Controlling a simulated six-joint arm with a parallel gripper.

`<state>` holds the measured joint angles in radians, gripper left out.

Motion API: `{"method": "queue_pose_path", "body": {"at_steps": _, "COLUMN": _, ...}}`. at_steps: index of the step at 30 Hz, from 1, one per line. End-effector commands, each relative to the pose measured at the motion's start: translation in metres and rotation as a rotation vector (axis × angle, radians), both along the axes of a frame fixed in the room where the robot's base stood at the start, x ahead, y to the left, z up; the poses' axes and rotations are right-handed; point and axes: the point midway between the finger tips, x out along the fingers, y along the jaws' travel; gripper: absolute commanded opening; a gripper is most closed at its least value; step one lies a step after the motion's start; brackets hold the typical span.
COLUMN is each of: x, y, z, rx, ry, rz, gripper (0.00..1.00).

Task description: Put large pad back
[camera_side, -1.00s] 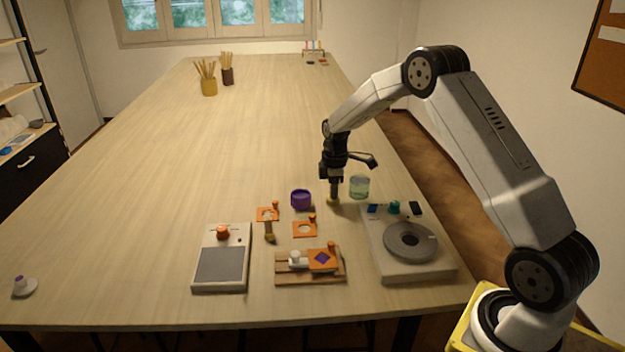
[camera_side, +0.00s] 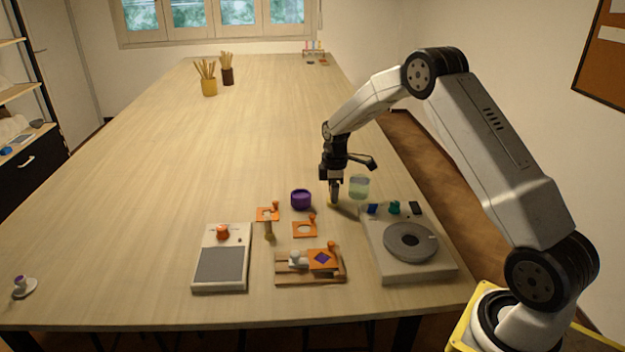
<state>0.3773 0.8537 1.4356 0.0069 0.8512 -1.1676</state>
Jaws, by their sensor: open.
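A pad with a pale yellow base (camera_side: 332,204) stands on the table directly below my gripper. Its handle is largely hidden by the fingers. My gripper (camera_side: 335,194) points down at it with the jaws open, its fingertips low and close around or beside the handle; I cannot tell which. A second pad with a tan handle (camera_side: 269,231) stands to the left, between two orange stencil plates. I cannot tell from size which of the two is the large pad.
A clear cup (camera_side: 359,187) stands close right of my gripper and a purple pot (camera_side: 301,199) to its left. Nearby are a turntable unit (camera_side: 391,268), a wooden stencil jig (camera_side: 311,281) and a scale-like device (camera_side: 205,287). The table's middle is clear.

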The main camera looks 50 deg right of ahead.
Motion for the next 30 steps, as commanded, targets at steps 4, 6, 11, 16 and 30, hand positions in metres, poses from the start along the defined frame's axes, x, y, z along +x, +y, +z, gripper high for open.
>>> {"method": "queue_pose_path", "body": {"at_steps": 4, "x": 0.000, "y": 0.000, "z": 0.007, "rx": -0.001, "ry": -0.001, "rz": 0.000, "gripper": 0.55}}
{"method": "queue_pose_path", "body": {"at_steps": 6, "x": 0.000, "y": 0.000, "z": 0.013, "rx": -0.001, "ry": -0.002, "rz": 0.000, "gripper": 0.55}}
{"method": "queue_pose_path", "body": {"at_steps": 11, "x": 0.000, "y": 0.000, "z": 0.033, "rx": -0.001, "ry": -0.004, "rz": 0.000, "gripper": 0.55}}
{"method": "queue_pose_path", "body": {"at_steps": 16, "x": 0.000, "y": 0.000, "z": 0.060, "rx": -0.001, "ry": -0.003, "rz": 0.000, "gripper": 0.55}}
{"method": "queue_pose_path", "body": {"at_steps": 30, "x": 0.000, "y": -0.001, "z": 0.118, "rx": -0.001, "ry": -0.001, "rz": 0.000, "gripper": 0.55}}
